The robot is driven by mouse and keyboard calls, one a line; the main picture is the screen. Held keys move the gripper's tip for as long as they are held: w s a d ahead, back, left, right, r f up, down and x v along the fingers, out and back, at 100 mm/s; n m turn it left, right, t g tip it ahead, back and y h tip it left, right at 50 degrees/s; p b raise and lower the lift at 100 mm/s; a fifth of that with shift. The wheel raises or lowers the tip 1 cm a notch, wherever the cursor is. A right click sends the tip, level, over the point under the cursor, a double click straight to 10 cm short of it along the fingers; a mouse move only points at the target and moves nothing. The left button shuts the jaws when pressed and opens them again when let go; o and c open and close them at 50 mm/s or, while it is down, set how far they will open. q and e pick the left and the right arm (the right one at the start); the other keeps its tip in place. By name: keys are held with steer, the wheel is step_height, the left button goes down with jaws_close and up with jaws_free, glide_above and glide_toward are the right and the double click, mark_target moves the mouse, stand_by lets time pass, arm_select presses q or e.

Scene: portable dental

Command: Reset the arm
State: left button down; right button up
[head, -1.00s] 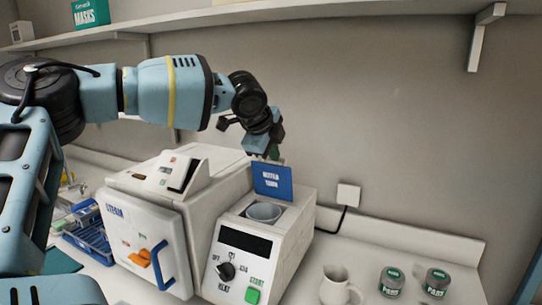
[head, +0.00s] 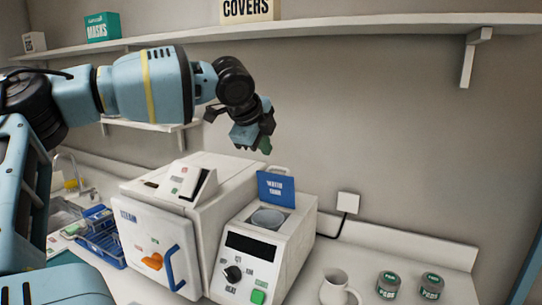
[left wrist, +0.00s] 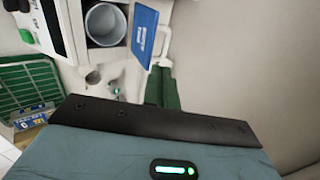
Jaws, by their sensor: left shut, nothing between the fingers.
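My left arm comes in from the left in the head view. Its left gripper (head: 265,145) hangs in the air above and a little left of the raised blue lid (head: 276,189) of the white water unit (head: 262,250), apart from it. The gripper's green fingers (left wrist: 162,88) are shut with nothing between them, and they also show in the left wrist view. The lid stands up behind the round metal well (head: 267,218), which is open and uncovered. My right gripper is not in view.
A white steam box (head: 160,215) with a blue handle stands left of the unit. A white jug (head: 338,288) and two grey-green jars (head: 389,285) stand to the right. A shelf (head: 350,20) runs above. Air right of the gripper is clear.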

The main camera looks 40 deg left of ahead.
arm_select(q)
steer(key=v, duration=0.4)
steer(key=shift+w+r, duration=0.1)
steer(key=shift+r, duration=0.3)
steer(key=shift+a, duration=0.1)
